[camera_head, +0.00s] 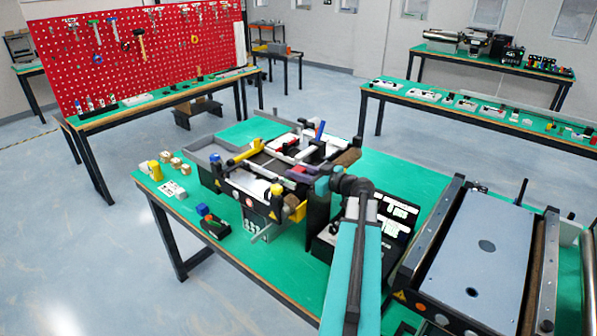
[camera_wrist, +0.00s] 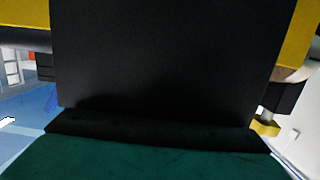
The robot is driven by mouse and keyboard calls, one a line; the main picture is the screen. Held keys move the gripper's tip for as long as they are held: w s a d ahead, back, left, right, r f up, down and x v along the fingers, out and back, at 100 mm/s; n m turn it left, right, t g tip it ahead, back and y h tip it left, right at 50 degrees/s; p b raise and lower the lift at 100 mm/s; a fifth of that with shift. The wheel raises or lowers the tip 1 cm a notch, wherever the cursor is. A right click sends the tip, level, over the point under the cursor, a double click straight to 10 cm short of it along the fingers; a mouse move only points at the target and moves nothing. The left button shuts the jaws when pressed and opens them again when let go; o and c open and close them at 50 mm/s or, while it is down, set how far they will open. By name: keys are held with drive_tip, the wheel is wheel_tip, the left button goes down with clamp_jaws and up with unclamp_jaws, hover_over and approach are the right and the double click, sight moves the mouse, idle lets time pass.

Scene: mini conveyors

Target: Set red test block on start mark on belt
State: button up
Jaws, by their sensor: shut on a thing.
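The mini conveyor (camera_head: 203,166) stands on the green bench, with a grey frame and yellow and black fittings. My gripper (camera_head: 300,177) is at its right side, low among the black and yellow parts. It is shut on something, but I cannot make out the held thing. In the wrist view a large black surface (camera_wrist: 170,55) fills the middle and hides what lies beyond. A dark green surface (camera_wrist: 140,160) runs along the bottom. I cannot pick out the red test block for sure in either view. The start mark is not discernible either.
Yellow and wooden small blocks (camera_head: 165,160) lie at the bench's left edge. A larger flat conveyor (camera_head: 480,255) takes up the right. Some green bench (camera_head: 410,170) is bare behind my arm.

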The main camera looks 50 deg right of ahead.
drive_tip(key=o, duration=1.1)
drive_tip(key=shift+f, duration=0.1)
drive_tip(key=s+b, duration=0.1)
drive_tip(key=s, duration=0.3)
drive_tip(key=s+r+b, duration=0.1)
drive_tip(key=s, duration=0.3)
drive_tip(key=s+d+r+b, duration=0.1)
drive_tip(key=s, duration=0.3)
drive_tip(key=shift+w, duration=0.1)
